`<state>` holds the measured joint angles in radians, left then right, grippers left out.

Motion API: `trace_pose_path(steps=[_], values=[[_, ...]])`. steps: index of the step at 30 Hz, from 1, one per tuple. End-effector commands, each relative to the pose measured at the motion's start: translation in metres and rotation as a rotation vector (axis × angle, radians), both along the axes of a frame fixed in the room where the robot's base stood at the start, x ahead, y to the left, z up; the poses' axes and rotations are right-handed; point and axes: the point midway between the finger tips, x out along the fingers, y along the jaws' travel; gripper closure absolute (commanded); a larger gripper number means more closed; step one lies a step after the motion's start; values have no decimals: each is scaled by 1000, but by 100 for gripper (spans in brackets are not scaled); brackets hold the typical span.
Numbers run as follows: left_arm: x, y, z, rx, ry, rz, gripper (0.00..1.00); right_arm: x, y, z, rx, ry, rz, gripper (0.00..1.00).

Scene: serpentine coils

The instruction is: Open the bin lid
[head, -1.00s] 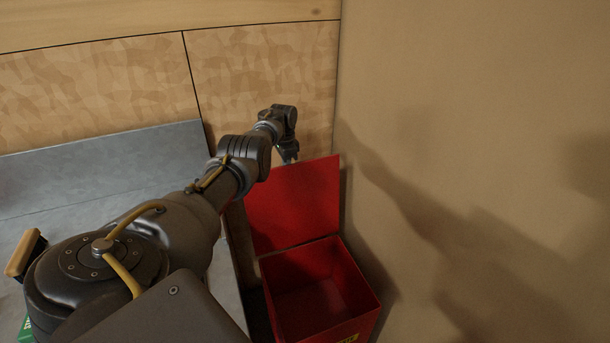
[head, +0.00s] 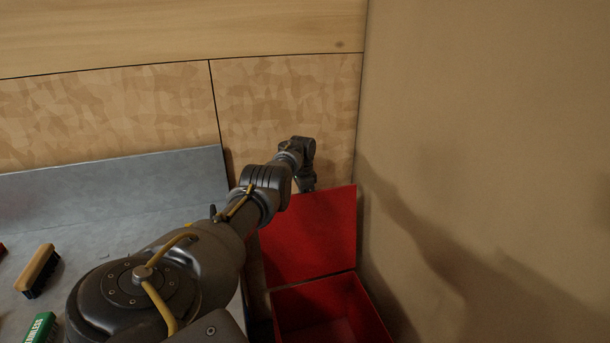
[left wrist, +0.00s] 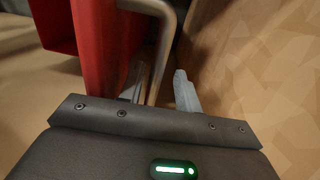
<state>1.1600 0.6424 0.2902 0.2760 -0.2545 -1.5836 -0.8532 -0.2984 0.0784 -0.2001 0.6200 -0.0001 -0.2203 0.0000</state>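The red bin (head: 375,318) stands in the corner, at the lower right of the head view. Its red lid (head: 315,240) is raised and leans back behind the bin's opening. My left gripper (head: 305,184) is behind the lid's top edge, and its fingers are mostly hidden there. In the left wrist view the lid (left wrist: 105,45) rises on the left with a bent grey bar handle (left wrist: 165,45) beside it. The bar runs down between the fingers of my left gripper (left wrist: 160,92). A gap shows between bar and right finger; contact at the left finger is unclear. My right gripper is not in view.
A grey metal worktop (head: 120,215) lies left of the bin, with a wooden-backed brush (head: 38,270) and a green box (head: 38,328). A plain wall (head: 480,120) stands close on the right, and a wood-panelled wall (head: 290,105) is behind.

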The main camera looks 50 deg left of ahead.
Motion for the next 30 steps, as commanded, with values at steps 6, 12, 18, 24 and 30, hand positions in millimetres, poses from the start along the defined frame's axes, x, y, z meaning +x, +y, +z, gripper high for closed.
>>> trace_pose_path(steps=[6,12,18,24,30], values=[[1,1,7,1,-3,2,66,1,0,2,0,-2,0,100],[2,4,37,2,-5,2,66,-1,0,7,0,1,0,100],[3,7,75,1,-5,2,66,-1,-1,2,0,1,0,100],[4,9,99,0,-1,1,66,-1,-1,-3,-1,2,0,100],[4,9,107,0,1,1,66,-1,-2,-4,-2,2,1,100]])
